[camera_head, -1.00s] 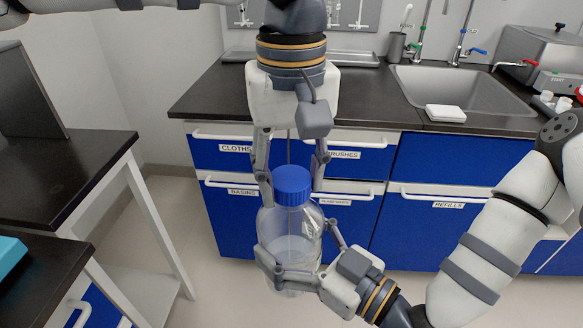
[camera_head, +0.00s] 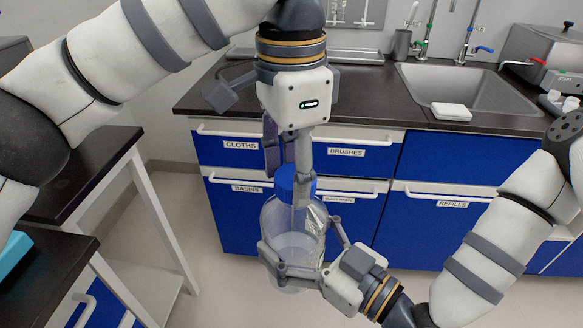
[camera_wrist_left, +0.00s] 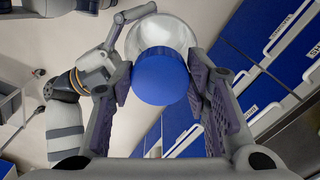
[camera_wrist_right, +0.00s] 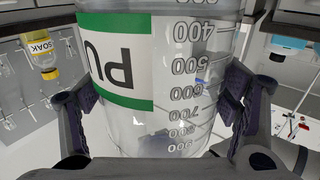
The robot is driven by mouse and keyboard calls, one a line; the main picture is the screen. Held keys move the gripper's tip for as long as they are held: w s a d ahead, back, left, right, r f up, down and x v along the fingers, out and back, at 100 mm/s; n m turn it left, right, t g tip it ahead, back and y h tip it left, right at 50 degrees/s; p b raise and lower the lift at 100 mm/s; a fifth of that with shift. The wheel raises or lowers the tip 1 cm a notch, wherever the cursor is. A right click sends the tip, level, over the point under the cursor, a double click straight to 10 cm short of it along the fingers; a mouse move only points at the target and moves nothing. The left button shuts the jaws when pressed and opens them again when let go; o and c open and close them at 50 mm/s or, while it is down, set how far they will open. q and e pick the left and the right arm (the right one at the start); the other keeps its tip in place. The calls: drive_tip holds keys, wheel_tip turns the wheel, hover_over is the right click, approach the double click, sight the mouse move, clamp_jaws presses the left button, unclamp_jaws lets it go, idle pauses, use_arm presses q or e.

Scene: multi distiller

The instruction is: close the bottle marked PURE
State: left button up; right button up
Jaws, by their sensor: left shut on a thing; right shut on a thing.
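The clear bottle (camera_head: 293,240) is upright in my right gripper (camera_head: 300,252), which is shut around its body. In the right wrist view the bottle (camera_wrist_right: 180,120) shows volume marks and a green and white label (camera_wrist_right: 118,60) reading "PU", upside down; the rest of the word is out of sight. The blue cap (camera_head: 283,184) sits on the bottle's neck. My left gripper (camera_head: 291,186) comes from above, shut on the cap. In the left wrist view its pads flank the cap (camera_wrist_left: 161,77). The thread is hidden, so I cannot tell how tight the cap is.
Behind stands a dark counter (camera_head: 400,122) with blue drawers and a sink (camera_head: 470,88). A dark table (camera_head: 105,165) is at the left, with a teal object (camera_head: 14,252) at the edge. A yellow-labelled SOAK bottle (camera_wrist_right: 43,62) shows in the right wrist view. The bottle is held over open floor.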

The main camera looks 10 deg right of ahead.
use_arm(q)
drive_tip(key=o, duration=0.8)
drive_tip(key=shift+a, duration=0.1)
drive_tip(key=shift+c, duration=0.2)
